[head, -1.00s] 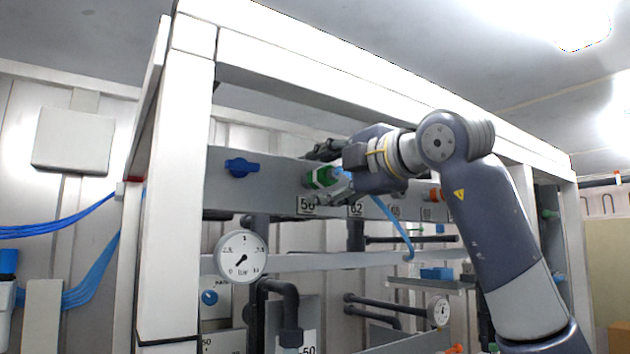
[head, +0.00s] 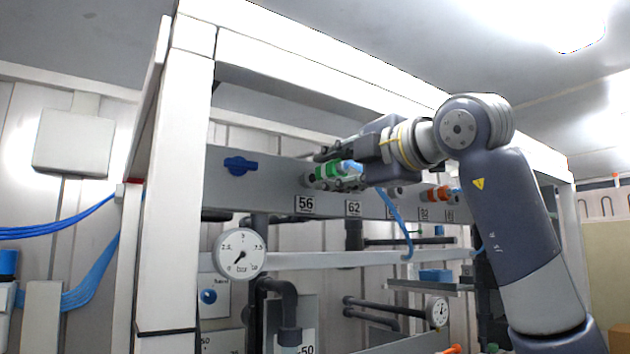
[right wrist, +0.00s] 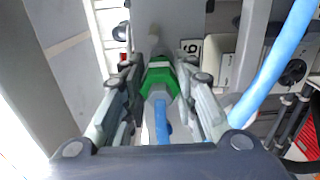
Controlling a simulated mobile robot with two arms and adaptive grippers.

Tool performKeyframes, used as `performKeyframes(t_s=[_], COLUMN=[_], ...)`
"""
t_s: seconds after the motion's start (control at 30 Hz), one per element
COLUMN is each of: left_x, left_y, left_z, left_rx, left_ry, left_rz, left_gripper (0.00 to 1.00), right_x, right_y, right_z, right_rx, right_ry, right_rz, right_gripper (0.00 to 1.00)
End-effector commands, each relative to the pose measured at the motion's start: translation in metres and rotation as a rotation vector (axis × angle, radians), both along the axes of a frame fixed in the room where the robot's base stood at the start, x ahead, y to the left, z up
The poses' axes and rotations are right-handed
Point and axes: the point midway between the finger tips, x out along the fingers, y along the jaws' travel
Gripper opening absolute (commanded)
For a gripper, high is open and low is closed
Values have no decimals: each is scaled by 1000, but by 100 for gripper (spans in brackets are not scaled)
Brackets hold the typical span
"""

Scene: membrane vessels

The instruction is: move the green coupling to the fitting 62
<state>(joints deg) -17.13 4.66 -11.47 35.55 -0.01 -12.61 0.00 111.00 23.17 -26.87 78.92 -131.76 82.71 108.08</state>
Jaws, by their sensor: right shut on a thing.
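The green coupling (head: 328,170), with a light blue hose at its back, is between the fingers of my right gripper (head: 325,166), which is shut on it. The coupling also shows in the right wrist view (right wrist: 158,80), between both fingers. It is in front of the grey fitting (head: 308,180) above label 56 (head: 306,204); I cannot tell whether they still touch. Label 62 (head: 354,208) is just to the right on the same panel. The fitting above it is largely hidden behind my gripper. My left gripper is not in view.
An orange coupling (head: 437,193) is farther right in the row. The blue hose (head: 396,218) hangs below my gripper. A white frame post (head: 178,200) and top beam border the panel. A gauge (head: 240,252) is below.

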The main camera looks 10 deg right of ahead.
Motion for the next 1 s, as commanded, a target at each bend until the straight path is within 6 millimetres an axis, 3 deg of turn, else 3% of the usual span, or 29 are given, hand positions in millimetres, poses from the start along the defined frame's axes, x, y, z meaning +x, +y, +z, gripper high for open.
performKeyframes(t_s=[1.0], left_x=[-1], left_y=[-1], left_z=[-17], left_rx=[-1], left_ry=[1], left_rz=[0], left_gripper=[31], right_x=[-34], right_y=[-12], right_z=[0], right_rx=[0], right_ry=[0], right_rz=[0], right_gripper=[0])
